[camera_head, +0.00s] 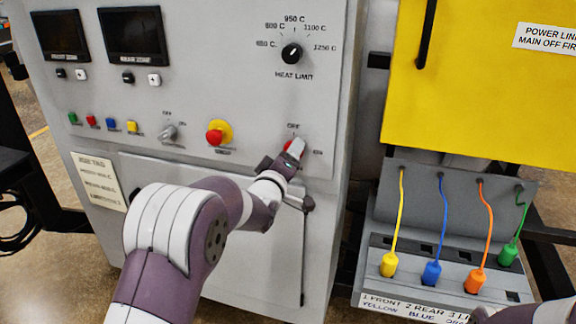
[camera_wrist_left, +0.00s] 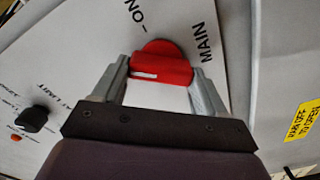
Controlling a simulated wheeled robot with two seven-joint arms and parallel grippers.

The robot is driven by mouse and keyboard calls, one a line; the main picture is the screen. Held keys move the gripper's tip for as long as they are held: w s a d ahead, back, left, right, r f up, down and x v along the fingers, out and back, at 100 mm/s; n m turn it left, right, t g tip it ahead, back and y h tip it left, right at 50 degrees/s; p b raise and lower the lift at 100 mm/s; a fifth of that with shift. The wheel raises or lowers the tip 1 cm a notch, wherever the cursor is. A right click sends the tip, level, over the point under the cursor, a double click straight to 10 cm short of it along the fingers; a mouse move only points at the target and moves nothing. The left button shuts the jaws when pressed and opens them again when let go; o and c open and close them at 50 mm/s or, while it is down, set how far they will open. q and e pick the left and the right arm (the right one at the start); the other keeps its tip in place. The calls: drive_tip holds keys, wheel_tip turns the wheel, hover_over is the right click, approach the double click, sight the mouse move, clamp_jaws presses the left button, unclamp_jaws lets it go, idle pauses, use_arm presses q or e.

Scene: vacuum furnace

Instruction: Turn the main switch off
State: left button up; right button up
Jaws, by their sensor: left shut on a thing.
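The main switch is a red rotary knob (camera_wrist_left: 160,66) on the grey cabinet front. In the left wrist view its handle bar lies across between my two fingers, with a white mark on its left half. That mark points left, toward the left finger. The "ON" lettering is above the knob and "MAIN" is to its right. My left gripper (camera_head: 291,152) is shut on the handle, one finger at each end. In the head view the gripper mostly hides the knob; "OFF" shows above it and "ON" to its right.
A red emergency button on yellow (camera_head: 217,133) and a grey selector switch (camera_head: 168,132) sit to the left. The heat limit knob (camera_head: 292,53) is above. A yellow cover (camera_head: 470,90) and a box with coloured plugs (camera_head: 450,272) stand at the right.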

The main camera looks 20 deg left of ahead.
use_arm(q)
drive_tip(key=shift+r+n+b, duration=0.1)
drive_tip(key=shift+n+b, duration=1.45)
drive_tip(key=shift+n, duration=1.75)
drive_tip(key=o, duration=1.1)
drive_tip(key=shift+a, duration=0.1)
drive_tip(key=shift+c, duration=0.2)
drive_tip(key=shift+w, duration=0.1)
drive_tip(key=shift+f, duration=0.2)
drive_tip(key=s+b, duration=0.2)
drive_tip(key=s, duration=1)
drive_tip(key=shift+s+a, duration=0.2)
drive_tip(key=shift+s, duration=0.15)
